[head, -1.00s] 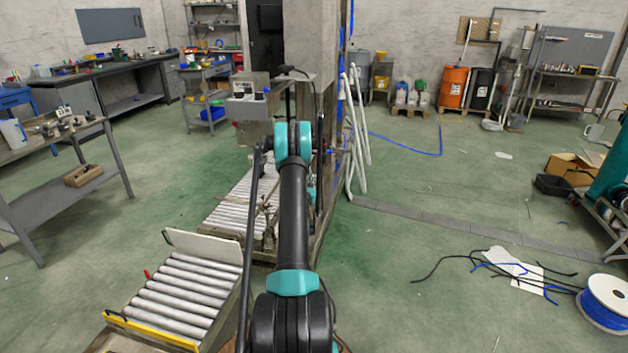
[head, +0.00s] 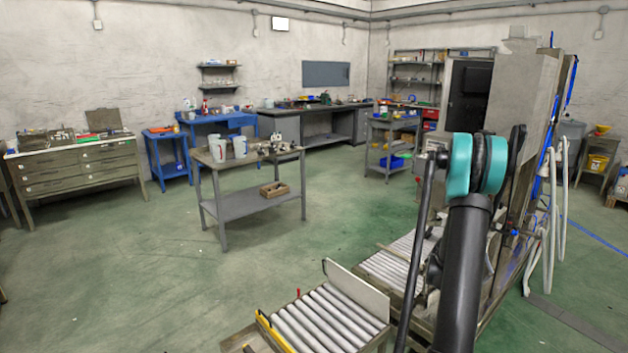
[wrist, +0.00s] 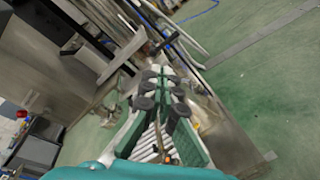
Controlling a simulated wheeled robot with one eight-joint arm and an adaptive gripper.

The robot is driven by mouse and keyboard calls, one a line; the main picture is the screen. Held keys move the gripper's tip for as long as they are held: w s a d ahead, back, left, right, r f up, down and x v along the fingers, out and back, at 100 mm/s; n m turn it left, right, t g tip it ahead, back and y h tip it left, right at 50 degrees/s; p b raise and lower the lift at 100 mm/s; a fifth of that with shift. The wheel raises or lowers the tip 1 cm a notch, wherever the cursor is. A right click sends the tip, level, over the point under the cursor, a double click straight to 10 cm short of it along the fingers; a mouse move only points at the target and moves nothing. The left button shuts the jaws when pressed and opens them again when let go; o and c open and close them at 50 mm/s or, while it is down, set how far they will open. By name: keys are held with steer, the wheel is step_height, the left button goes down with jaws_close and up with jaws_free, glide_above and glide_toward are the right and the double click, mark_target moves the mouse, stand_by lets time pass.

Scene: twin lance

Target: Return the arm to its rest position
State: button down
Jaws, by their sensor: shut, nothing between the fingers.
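My gripper (wrist: 163,78) shows in the wrist view, its green fingers with dark joints brought together at the tips with nothing between them. It points toward the machine column and the floor beyond. In the head view my teal and black arm rises at the right and stretches forward, in front of the roller conveyor. The gripper itself is hidden there behind my arm's teal joint.
A roller conveyor (head: 325,325) with an upright pale plate stands close ahead, left of my arm. A tall grey machine column (head: 522,110) stands close to the arm's right. A metal table (head: 255,202) with jugs is farther left. Open green floor lies at the left.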

steer(key=s+a+r+m+g+y, duration=0.1)
steer(key=s+a+m+y, duration=0.25)
steer(key=s+a, duration=0.45)
steer(key=s+a+r+m+g+y, duration=0.15)
steer(key=s+a+m, duration=0.35)
steer(key=a, duration=0.6)
steer(key=s+a+f+m+g+y, duration=0.1)
steer(key=s+a+f+m+y, duration=0.2)
steer(key=s+a, duration=0.8)
steer(key=s+a+f+m+g+y, duration=0.1)
steer(key=s+a+f+m+y, duration=0.2)
steer(key=s+a, duration=0.8)
steer(key=shift+s+a+f+g+y, duration=0.15)
steer(key=shift+s+a+g+y, duration=0.15)
steer(key=shift+s+y, duration=0.5)
steer(key=shift+w, duration=0.25)
